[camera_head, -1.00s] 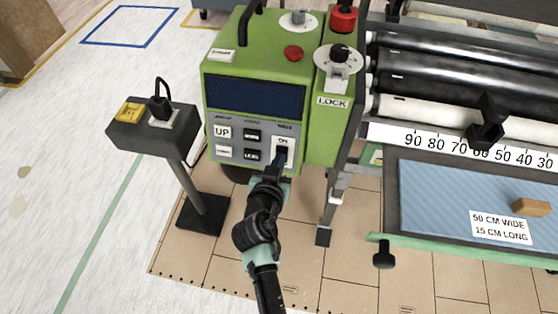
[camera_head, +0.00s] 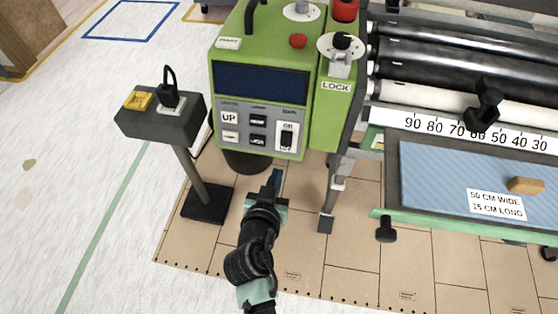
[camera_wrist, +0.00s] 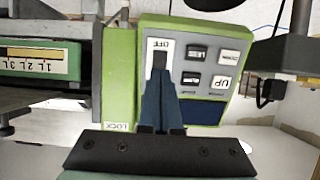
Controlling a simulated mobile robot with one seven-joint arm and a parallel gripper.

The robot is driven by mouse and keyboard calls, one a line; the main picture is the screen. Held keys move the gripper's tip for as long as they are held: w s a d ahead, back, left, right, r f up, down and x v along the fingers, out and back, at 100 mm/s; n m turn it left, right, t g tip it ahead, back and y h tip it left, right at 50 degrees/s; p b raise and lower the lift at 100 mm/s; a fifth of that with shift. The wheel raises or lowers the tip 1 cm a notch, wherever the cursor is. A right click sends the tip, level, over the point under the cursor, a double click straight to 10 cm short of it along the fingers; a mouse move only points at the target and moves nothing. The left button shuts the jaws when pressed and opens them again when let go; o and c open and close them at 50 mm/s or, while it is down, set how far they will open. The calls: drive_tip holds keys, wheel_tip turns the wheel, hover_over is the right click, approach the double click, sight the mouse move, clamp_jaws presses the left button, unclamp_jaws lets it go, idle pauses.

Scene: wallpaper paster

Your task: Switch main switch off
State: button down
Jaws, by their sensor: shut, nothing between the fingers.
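The main switch (camera_head: 287,138) is a black rocker on a white plate, low on the right of the green machine's control panel (camera_head: 245,128). ON is printed above it. In the wrist view the panel appears upside down, with OFF legible beyond the black switch (camera_wrist: 160,59). I cannot tell surely which way the rocker is tipped. My gripper (camera_head: 277,177) is shut and empty, below and in front of the panel, apart from the switch in the head view. In the wrist view its blue fingers (camera_wrist: 159,88) point at the switch and hide part of the plate.
A red button (camera_head: 298,41) and a LOCK dial (camera_head: 341,46) are on the machine. A grey stand with a plug (camera_head: 168,97) is at left. Rollers (camera_head: 440,62) and a blue pasting tray (camera_head: 435,180) are at right.

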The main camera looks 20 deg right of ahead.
drive_tip(key=shift+f+v, duration=0.15)
drive_tip(key=shift+v, duration=0.75)
drive_tip(key=shift+f+v, duration=0.2)
drive_tip(key=shift+v, duration=0.75)
drive_tip(key=shift+s+a, duration=0.1)
